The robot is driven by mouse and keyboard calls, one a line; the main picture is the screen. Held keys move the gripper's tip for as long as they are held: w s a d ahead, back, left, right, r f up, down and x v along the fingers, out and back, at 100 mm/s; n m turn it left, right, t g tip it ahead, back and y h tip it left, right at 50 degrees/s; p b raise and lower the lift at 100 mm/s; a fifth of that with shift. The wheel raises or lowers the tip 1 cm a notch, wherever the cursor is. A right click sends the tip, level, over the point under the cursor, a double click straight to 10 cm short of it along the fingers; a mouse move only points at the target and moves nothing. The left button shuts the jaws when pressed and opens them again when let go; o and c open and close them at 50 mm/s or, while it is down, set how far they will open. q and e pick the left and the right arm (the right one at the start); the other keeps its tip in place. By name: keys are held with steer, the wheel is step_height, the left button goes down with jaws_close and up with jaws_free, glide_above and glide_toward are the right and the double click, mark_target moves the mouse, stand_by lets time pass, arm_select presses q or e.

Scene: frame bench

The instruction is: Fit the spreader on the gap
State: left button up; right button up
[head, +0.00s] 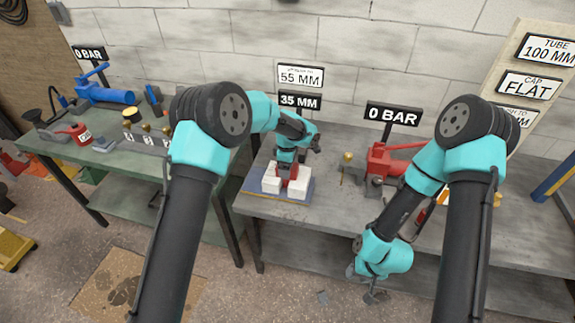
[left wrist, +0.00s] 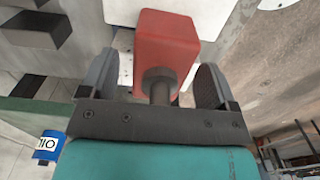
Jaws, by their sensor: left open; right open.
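The red spreader (left wrist: 166,40) has a block-shaped body and a short dark shaft. In the head view, the red spreader (head: 292,172) sits between two white blocks (head: 271,181) on a blue-edged base (head: 257,189). My left gripper (left wrist: 155,78) is open, with one finger on either side of the shaft end; contact cannot be told. In the head view my left gripper (head: 289,163) is above the white blocks and hides part of the spreader. My right gripper (head: 371,286) is open, low in front of the right bench's front edge, and empty.
Signs behind the blocks read 55 MM (head: 301,75) and 35 MM (head: 299,101). A red pump (head: 386,161) stands right of them by a 0 BAR sign (head: 393,116). A blue pump (head: 105,95) and small fittings stand on the green left bench (head: 70,156).

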arm_select(q)
step_height(320, 180, up, 18)
steer(key=shift+f, duration=0.25)
stand_by(0.4)
steer(key=shift+f, duration=0.15)
stand_by(0.5)
